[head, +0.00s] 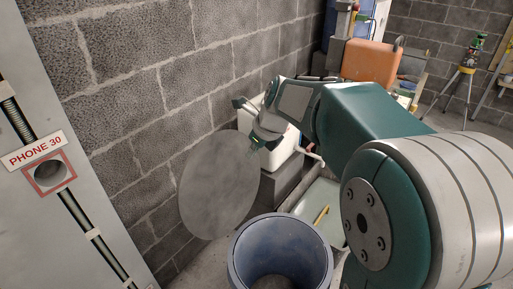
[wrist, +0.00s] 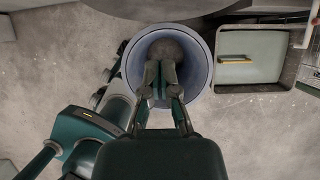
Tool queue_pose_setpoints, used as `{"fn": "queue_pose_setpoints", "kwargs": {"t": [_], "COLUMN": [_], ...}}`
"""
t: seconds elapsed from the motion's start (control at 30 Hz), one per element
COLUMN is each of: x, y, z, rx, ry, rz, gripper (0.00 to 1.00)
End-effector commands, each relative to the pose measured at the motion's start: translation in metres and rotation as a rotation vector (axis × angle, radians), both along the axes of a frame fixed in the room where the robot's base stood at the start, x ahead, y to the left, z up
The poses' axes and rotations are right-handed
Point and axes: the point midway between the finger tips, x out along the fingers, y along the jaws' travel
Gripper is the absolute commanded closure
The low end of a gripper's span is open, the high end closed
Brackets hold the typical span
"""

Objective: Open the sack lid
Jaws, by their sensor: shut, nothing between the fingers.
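A round bluish-grey bin (head: 243,263) stands on the floor at the bottom of the head view, its top open. A flat round grey disc (head: 218,188), which looks like its lid, stands nearly upright behind and left of it, by the block wall. Whether the two are joined I cannot tell. My gripper (head: 257,143) is near the disc's upper right edge; contact is unclear. In the wrist view, my gripper (wrist: 166,75) is shut and empty, seen in front of the open bin (wrist: 207,62). I see no separate sack.
A pale tray (head: 326,203) with a yellow tool lies right of the bin; it also shows in the wrist view (wrist: 270,80). A white container (head: 272,155) stands behind my gripper. A panel marked PHONE 30 (head: 36,151) is at left.

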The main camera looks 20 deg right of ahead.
Motion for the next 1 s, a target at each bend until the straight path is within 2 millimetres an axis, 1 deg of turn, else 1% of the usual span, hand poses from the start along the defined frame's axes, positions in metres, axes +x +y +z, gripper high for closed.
{"fn": "queue_pose_setpoints", "kwargs": {"t": [0.03,0.2,0.37,0.5,0.83,0.93,1.0], "x": [0.003,0.013,0.019,0.021,0.023,0.033,0.043], "y": [0.003,0.009,0.011,0.014,0.016,0.023,0.03], "z": [-0.01,-0.037,-0.052,-0.056,-0.056,-0.055,-0.054], "rx": [0.0,0.0,0.001,0.0,-0.001,-0.001,-0.001], "ry": [0.004,0.004,0.001,0.0,-0.001,-0.001,-0.001], "rz": [0.001,0.002,0.001,0.001,0.003,0.005,0.006], "gripper": [1.0,1.0,1.0,1.0,1.0,1.0,1.0]}}
